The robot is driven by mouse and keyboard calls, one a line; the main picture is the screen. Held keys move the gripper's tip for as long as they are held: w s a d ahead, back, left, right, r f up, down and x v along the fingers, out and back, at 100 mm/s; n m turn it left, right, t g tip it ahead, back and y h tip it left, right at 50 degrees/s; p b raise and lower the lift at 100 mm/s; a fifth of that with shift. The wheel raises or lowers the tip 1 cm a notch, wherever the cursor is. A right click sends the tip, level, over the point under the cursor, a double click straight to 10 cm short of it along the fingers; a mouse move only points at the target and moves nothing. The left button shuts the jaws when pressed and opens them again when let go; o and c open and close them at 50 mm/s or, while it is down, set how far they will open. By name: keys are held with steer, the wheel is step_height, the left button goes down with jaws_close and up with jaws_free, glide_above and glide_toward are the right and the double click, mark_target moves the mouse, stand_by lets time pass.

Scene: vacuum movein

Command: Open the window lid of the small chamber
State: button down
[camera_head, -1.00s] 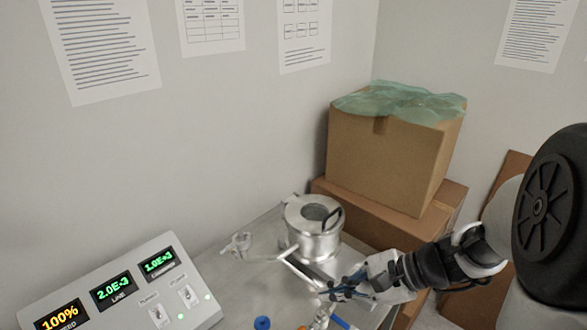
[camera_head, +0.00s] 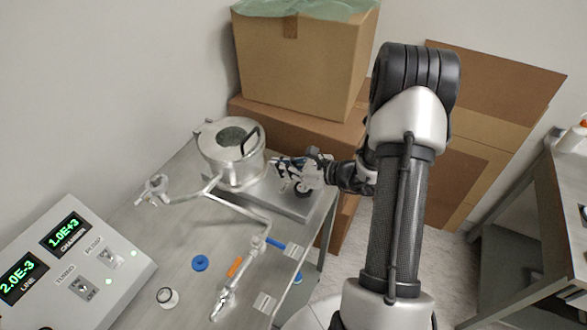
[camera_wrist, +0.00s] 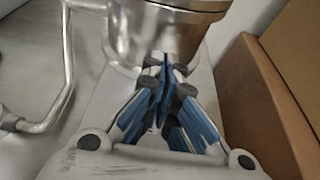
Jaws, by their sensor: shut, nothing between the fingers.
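The small chamber (camera_head: 231,170) is a silver metal cylinder on a plate on the bench. Its round lid (camera_head: 208,141) has a dark window (camera_head: 233,136) and a black handle (camera_head: 250,139) at its right side. The lid lies flat on top and looks closed. My gripper (camera_head: 276,164) is just right of the chamber, below lid level, with its blue fingers shut and empty. In the wrist view the fingertips (camera_wrist: 165,66) are in front of the chamber wall (camera_wrist: 155,38); whether they touch it I cannot tell. The lid top is not visible there.
A metal pipe (camera_head: 240,210) runs from the chamber to a valve line with a blue handle (camera_head: 276,244) and an orange handle (camera_head: 236,267). A control box (camera_head: 75,262) stands at left. Cardboard boxes (camera_head: 300,60) are behind. A blue cap (camera_head: 200,263) lies on the bench.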

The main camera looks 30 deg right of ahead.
mark_target(260, 155)
steer(key=x, duration=0.3)
steer(key=shift+w+r, duration=0.1)
steer(key=shift+r, duration=0.05)
step_height(260, 155, up, 3)
steer(key=shift+f, duration=0.15)
steer(key=shift+r, duration=0.5)
